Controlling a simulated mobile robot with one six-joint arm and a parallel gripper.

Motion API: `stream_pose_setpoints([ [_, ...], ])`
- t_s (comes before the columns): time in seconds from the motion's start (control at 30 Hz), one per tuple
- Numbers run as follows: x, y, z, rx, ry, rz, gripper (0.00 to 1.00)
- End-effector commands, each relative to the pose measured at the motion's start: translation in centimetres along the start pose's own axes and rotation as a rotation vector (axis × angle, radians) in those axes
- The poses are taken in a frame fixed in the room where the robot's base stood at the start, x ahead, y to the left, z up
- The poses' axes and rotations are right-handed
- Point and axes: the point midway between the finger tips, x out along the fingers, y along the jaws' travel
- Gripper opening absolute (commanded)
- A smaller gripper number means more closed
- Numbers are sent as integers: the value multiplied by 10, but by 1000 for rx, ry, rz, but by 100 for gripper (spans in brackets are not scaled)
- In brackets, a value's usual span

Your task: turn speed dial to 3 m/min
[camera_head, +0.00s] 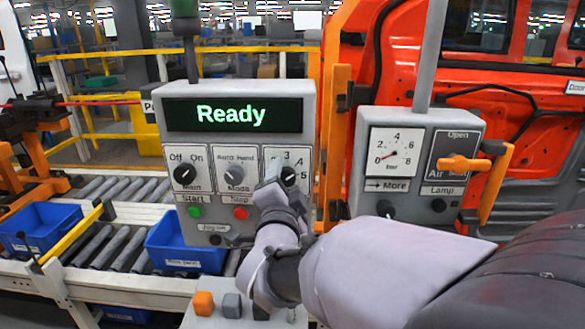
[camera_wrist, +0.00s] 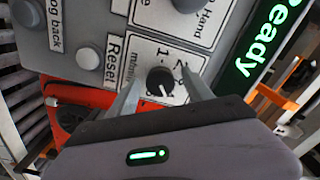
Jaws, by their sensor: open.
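The speed dial (camera_head: 289,175) is a small black knob on the right of the grey control panel, partly hidden behind my gripper in the head view. The digits 3 and 4 show above it there. In the wrist view the dial (camera_wrist: 160,80) has a white pointer line on a white plate marked m/min. The number it points at cannot be read surely. My gripper (camera_wrist: 160,84) is open, with one finger on each side of the dial. Contact between fingers and dial cannot be told. The gripper (camera_head: 274,178) also shows in the head view at the panel face.
The display (camera_head: 232,114) reads "Ready". The Main knob (camera_head: 185,174), Mode knob (camera_head: 234,174), green Start button (camera_head: 194,211) and red Stop button (camera_head: 240,213) are close by. An air box (camera_head: 420,150) with a gauge and orange handle stands right.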

Motion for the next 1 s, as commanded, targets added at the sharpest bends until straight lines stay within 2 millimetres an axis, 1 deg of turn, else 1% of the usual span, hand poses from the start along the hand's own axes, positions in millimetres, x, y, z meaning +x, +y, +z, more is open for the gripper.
stream_pose_setpoints([
  [0.13,0,0,0,0,0,0,59],
  [0.43,-1,0,0,0,0,0,0],
  [0.63,-1,0,0,-12,0,0,0],
  [0.77,-1,0,1,-51,-1,-1,0],
  [1.0,-1,1,1,-214,0,-2,0],
])
